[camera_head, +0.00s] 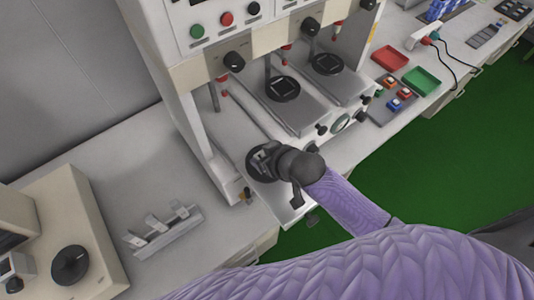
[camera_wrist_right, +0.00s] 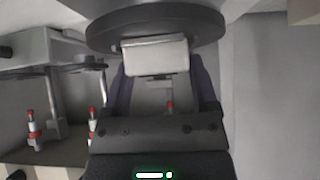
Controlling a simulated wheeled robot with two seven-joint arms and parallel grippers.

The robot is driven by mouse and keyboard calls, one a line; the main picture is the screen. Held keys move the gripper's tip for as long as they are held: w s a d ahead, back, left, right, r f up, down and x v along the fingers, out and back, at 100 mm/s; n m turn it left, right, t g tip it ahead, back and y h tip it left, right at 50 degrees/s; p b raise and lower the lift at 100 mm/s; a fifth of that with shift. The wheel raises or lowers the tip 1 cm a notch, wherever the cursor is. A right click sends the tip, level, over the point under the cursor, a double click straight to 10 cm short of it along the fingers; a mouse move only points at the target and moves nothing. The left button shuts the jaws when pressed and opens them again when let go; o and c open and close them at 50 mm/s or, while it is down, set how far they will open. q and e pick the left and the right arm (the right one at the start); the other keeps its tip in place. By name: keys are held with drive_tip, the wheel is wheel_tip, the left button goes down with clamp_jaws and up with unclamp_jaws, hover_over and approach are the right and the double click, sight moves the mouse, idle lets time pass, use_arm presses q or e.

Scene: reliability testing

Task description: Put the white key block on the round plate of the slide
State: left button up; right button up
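My right gripper (camera_head: 262,160) is low at the black round plate of the left slide in the head view and covers much of that plate. In the right wrist view a white key block (camera_wrist_right: 155,56) is between the two dark fingertips of my right gripper (camera_wrist_right: 158,72), which look closed against its sides. The round plate (camera_wrist_right: 110,34) is right behind the block. I cannot tell whether the block touches the plate. In the head view the block is hidden by the gripper. My left gripper is not in view.
A rack (camera_head: 165,238) with white pieces stands on the bench at left, beside a beige device (camera_head: 70,225). Two other slides carry black round plates (camera_head: 283,89) (camera_head: 327,64). The machine's white upright (camera_head: 190,130) is close left of my gripper. Red (camera_head: 390,57) and green (camera_head: 421,80) trays lie right.

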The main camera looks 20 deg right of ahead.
drive_tip(key=shift+o, duration=1.2)
drive_tip(key=shift+r, duration=0.1)
drive_tip(key=shift+s+r, duration=0.15)
drive_tip(key=shift+r, duration=0.15)
drive_tip(key=p+v, duration=0.3)
drive_tip(key=v, duration=0.8)
drive_tip(key=shift+s+d+p, duration=0.15)
drive_tip(key=shift+p, duration=0.25)
